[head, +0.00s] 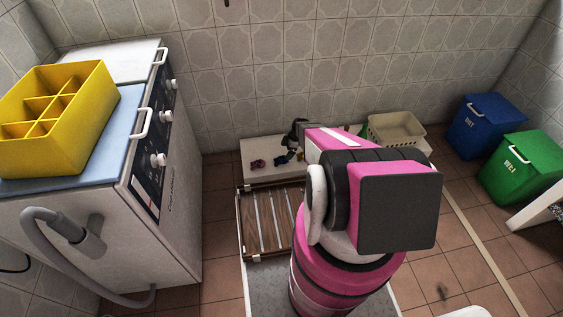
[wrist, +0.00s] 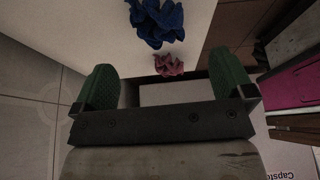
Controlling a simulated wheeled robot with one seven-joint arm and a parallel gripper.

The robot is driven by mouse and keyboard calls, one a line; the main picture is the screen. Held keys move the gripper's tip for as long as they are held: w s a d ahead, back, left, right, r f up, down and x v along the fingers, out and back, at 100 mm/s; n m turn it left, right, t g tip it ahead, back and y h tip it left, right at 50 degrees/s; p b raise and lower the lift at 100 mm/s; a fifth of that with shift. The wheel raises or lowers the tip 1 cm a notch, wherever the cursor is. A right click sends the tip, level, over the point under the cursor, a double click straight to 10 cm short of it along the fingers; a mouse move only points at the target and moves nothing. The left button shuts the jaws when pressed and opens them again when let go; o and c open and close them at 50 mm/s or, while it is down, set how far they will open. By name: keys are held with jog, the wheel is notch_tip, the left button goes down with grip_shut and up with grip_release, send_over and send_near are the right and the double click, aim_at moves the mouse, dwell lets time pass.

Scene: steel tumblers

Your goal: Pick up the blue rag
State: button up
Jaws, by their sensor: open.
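The blue rag (head: 282,159) lies crumpled on a low white surface (head: 256,147) by the back wall. In the wrist view the blue rag (wrist: 157,22) is at the top, beyond the fingertips, with its upper edge cut off. A pink rag (wrist: 168,65) lies just below it in that view, and it also shows left of the blue one in the head view (head: 258,163). My gripper (wrist: 165,76) is open and empty, its green fingers wide apart. The pink rag appears between the fingers in the picture. The gripper is partly hidden behind my arm in the head view.
A washing machine (head: 172,200) stands at left with a yellow divided box (head: 62,125) on top. A beige basket (head: 396,130) is right of my arm. Blue (head: 484,126) and green (head: 522,168) bins stand at right. A slatted wooden rack (head: 268,222) lies before the white surface.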

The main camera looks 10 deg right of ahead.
aim_at(283, 158)
jog(key=x, duration=0.8)
jog(key=shift+w+d, duration=0.1)
jog(key=c, duration=1)
